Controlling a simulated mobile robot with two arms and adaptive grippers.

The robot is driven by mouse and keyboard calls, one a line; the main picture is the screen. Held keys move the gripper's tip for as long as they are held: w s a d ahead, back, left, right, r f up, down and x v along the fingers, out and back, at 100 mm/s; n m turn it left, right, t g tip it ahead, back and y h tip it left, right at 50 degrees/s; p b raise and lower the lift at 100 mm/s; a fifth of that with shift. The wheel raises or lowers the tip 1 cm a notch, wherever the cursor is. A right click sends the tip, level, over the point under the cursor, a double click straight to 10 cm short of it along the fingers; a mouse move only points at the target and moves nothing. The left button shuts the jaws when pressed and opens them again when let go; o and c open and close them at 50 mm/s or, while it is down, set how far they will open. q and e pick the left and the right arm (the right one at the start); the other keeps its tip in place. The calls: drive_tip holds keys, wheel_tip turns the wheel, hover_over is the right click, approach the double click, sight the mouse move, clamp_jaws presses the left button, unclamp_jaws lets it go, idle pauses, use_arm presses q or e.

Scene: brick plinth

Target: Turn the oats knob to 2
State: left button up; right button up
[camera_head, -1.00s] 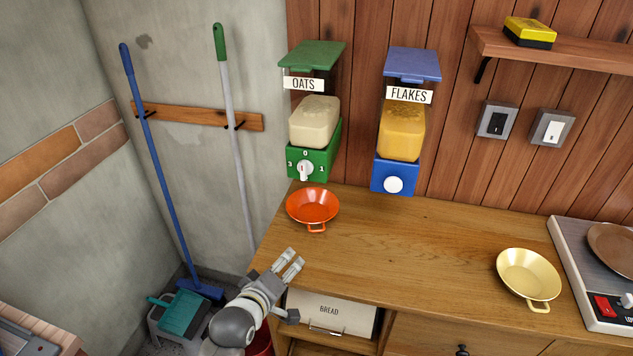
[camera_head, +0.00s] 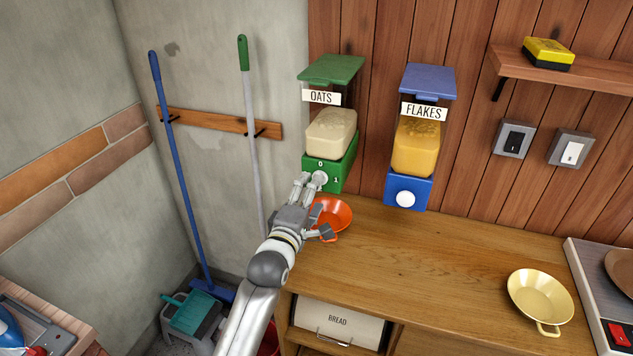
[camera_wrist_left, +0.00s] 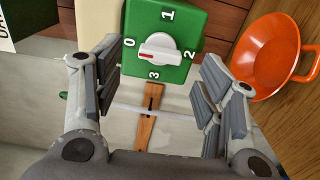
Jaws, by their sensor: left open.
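The green oats dispenser (camera_head: 331,166) hangs on the wood wall under the OATS label (camera_head: 322,97). Its white knob (camera_wrist_left: 166,54) shows in the left wrist view on the green face, with 0 at the left, 1 at the top, 2 at the right and 3 at the bottom. The knob's red mark points toward 0. My left gripper (camera_head: 311,184) is open at the front of the knob. In the left wrist view its fingers stand on either side of the knob, apart from it. My right gripper is not in view.
An orange pan (camera_head: 333,214) sits on the wooden counter (camera_head: 435,250) below the oats dispenser, close to my left gripper. The blue flakes dispenser (camera_head: 408,190) hangs to the right. A yellow pan (camera_head: 541,296) stands farther right, with clear counter between.

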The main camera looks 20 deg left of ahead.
use_arm(q)
drive_tip(key=shift+w+p, duration=0.35)
drive_tip(key=shift+w, duration=1.9)
drive_tip(key=c, duration=1)
